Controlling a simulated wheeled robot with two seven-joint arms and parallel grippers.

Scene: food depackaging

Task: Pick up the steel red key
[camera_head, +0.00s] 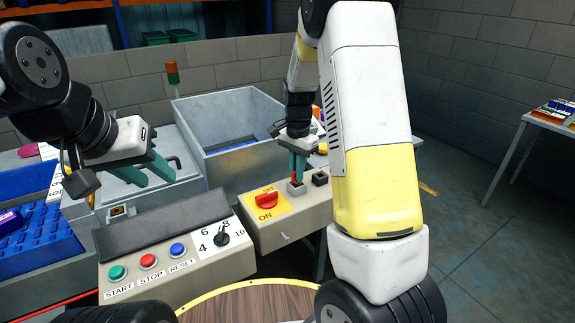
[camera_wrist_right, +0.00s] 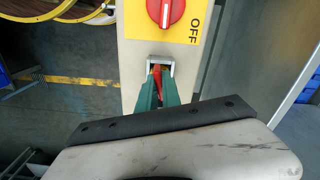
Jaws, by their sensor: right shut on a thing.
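The red key (camera_head: 295,178) stands in a grey socket on the beige control box (camera_head: 315,208), right of the red rotary switch (camera_head: 267,200). My right gripper (camera_head: 297,170) reaches down over it and is shut on the key. In the right wrist view the red key (camera_wrist_right: 157,75) shows between the green fingertips, in front of the light socket frame (camera_wrist_right: 171,67). The fingers hide much of the key. My left gripper (camera_head: 160,175) is open and empty, above the grey machine at the left.
A second dark socket (camera_head: 320,178) sits right of the key. A panel with START, STOP and RESET buttons (camera_head: 148,261) and a black dial (camera_head: 222,236) stands at the front. A grey open bin (camera_head: 240,165) is behind. A blue crate (camera_head: 40,238) is at the left.

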